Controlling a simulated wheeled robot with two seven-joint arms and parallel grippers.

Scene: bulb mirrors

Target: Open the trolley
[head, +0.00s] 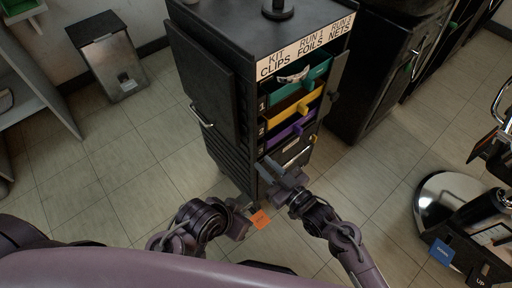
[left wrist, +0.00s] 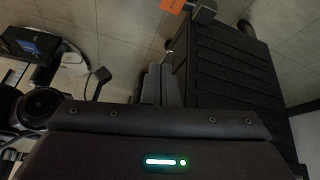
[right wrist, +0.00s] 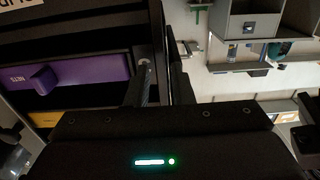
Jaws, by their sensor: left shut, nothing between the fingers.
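The trolley (head: 225,35) is a dark cabinet with a label strip along its top front edge. Teal (head: 310,80), yellow (head: 300,104) and purple (head: 289,133) drawer fronts show. A dark panel with a pale handle (head: 201,117) stands along its left side, and a narrower panel (head: 337,85) stands out at the right of the drawers. My right gripper (head: 277,171) is low at the trolley's front, looking slightly open; the right wrist view shows the purple drawer (right wrist: 85,72) beside its fingers. My left gripper (head: 245,219) is shut and empty, lower down beside an orange tag (head: 261,219).
A grey bin (head: 113,66) stands by the wall at the left, near a shelf unit (head: 35,85). Dark cabinets (head: 380,70) stand at the right. A round-based stand (head: 440,205) is at the lower right. Tiled floor (head: 130,165) is clear left of the trolley.

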